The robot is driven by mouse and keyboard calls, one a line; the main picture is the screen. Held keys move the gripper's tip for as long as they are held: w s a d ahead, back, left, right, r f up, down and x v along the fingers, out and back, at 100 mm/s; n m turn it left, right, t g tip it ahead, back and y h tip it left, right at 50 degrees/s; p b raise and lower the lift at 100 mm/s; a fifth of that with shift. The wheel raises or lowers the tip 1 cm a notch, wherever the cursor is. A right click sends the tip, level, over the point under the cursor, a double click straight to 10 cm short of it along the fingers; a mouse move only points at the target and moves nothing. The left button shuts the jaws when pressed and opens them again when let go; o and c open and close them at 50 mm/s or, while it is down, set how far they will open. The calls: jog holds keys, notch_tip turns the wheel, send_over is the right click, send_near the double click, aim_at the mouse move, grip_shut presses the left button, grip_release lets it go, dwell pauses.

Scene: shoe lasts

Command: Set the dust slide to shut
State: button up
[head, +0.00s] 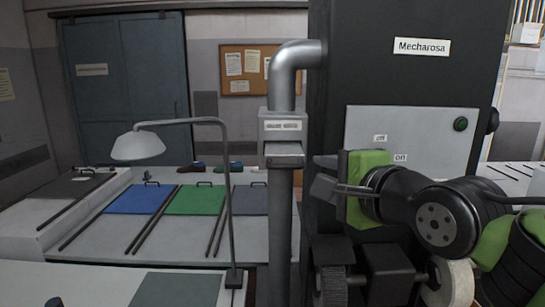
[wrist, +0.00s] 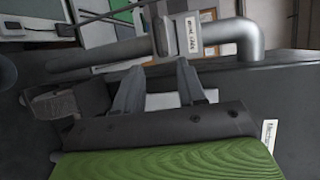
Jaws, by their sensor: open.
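The dust slide (head: 284,155) is a grey plate with a lip, sticking out under a labelled grey housing (head: 283,126) on the vertical dust pipe (head: 281,220). The wrist view shows the slide plate (wrist: 160,35) beside the label (wrist: 187,32), with the pipe lying across the picture. My gripper (head: 319,176) is to the right of the pipe and slightly below the slide. Its fingers (wrist: 157,78) are apart, point towards the pipe and hold nothing. A gap seems to remain between fingertips and slide. I cannot tell how far the slide is pushed in.
The black Mecharosa machine (head: 405,75) stands close behind my arm, with a grey switch panel (head: 425,130) and a wheel (head: 452,285) below. A lamp (head: 140,145) stands left of the pipe. A bench with coloured mats (head: 195,200) lies behind. Space between lamp and pipe looks free.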

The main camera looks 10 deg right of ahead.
aim_at(287, 167)
jog(key=p+x, duration=0.1)
jog(key=x, duration=1.4)
jog(key=shift+w+f+p, duration=0.15)
jog(key=shift+f+p, duration=0.1)
jog(key=shift+p, duration=0.15)
jog(key=shift+c, duration=0.4)
grip_shut()
